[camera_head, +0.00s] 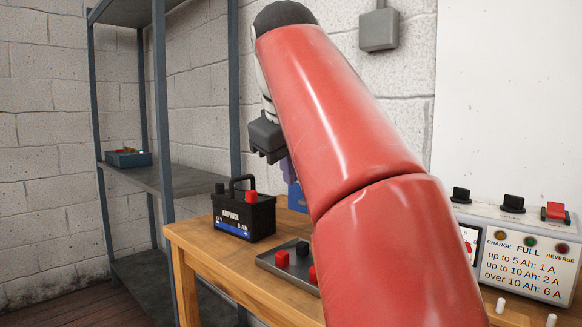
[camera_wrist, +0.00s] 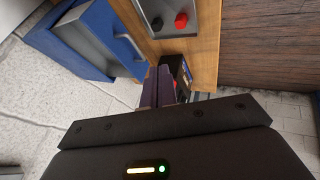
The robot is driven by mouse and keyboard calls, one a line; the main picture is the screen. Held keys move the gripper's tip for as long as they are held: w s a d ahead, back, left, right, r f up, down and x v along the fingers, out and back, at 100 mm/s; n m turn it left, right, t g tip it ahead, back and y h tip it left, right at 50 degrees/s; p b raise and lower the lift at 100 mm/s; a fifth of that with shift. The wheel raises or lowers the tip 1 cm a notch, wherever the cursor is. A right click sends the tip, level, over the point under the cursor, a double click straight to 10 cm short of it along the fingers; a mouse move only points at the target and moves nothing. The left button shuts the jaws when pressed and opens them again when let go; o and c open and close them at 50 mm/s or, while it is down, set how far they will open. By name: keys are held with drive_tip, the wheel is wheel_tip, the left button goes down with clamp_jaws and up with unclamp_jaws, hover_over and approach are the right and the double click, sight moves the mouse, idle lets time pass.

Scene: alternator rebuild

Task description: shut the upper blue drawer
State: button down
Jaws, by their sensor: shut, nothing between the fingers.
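The blue drawer unit (camera_wrist: 72,62) is at the upper left of the wrist view. A drawer stands pulled out of it, with a grey inside (camera_wrist: 86,42) and a blue front (camera_wrist: 112,38) bearing a pale bar handle (camera_wrist: 128,50). I cannot tell for sure that this is the upper drawer. My gripper (camera_wrist: 165,72) is shut and empty, apart from the drawer and to its right in that view. In the head view my gripper (camera_head: 287,170) shows partly behind my red arm, which hides most of the blue unit (camera_head: 297,197).
A wooden table (camera_head: 205,247) carries a black battery (camera_head: 243,217), a grey plate with red and black knobs (camera_head: 272,262) and a white charger (camera_head: 520,240). A metal shelf (camera_head: 172,180) with a small blue tray (camera_head: 128,159) stands at left.

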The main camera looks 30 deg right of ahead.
drive_tip(key=w+d+f+b, duration=0.1)
drive_tip(key=w+d+f, duration=0.3)
drive_tip(key=d+f, duration=0.1)
drive_tip(key=shift+b+x, duration=0.4)
drive_tip(key=shift+x, duration=0.5)
drive_tip(key=shift+s, duration=0.1)
